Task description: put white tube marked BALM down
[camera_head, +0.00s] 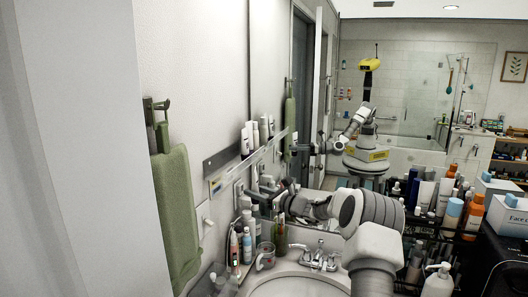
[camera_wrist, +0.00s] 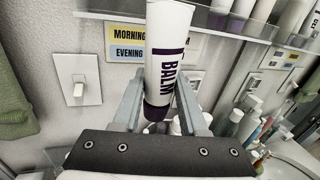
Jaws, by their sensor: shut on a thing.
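The white tube marked BALM (camera_wrist: 171,60) is in the wrist view, upright with its dark purple cap downward and its top cut off by the picture's edge. My gripper (camera_wrist: 158,95) is shut on it, one finger on each side. The tube is in front of the glass shelf (camera_wrist: 120,16); I cannot tell how far.
White and purple containers (camera_wrist: 240,10) stand on the shelf; white bottles (camera_head: 246,137) show on it in the camera_head view. Below are a light switch (camera_wrist: 78,88), bottles by the sink (camera_head: 247,240) and a cup (camera_head: 265,256). A green towel (camera_head: 174,215) hangs left.

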